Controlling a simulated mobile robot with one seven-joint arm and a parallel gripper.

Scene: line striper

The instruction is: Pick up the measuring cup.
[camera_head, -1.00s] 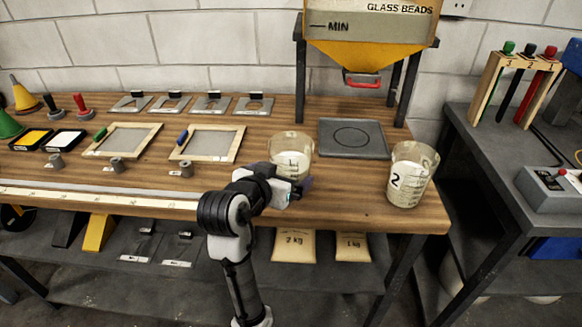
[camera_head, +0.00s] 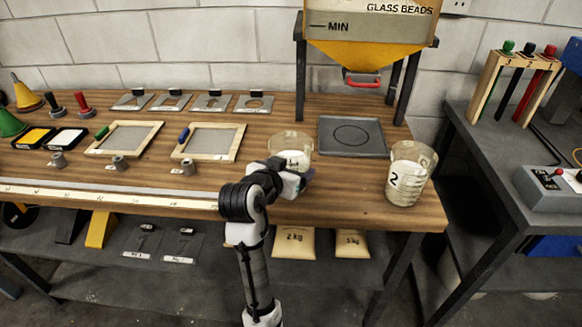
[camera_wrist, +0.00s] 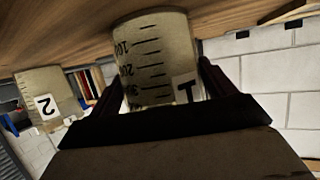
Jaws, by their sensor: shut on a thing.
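The clear measuring cup marked 1 (camera_head: 290,144) is at the middle of the wooden bench, with pale contents. In the wrist view the same cup (camera_wrist: 155,55), with its volume scale, sits between my two dark fingers. My gripper (camera_head: 293,180) is shut on this cup from the near side. It hides the cup's lower part in the head view, so I cannot tell whether the base touches the bench. A second measuring cup, marked 2 (camera_head: 410,174), stands upright to the right, apart from my gripper. It also shows in the wrist view (camera_wrist: 46,102).
A grey square plate (camera_head: 352,147) lies behind, under the yellow glass beads hopper (camera_head: 371,58) on dark legs. Wooden-framed screens (camera_head: 208,143) lie to the left. A long pale rail (camera_head: 110,198) runs along the front edge. A grey side table (camera_head: 480,150) stands right.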

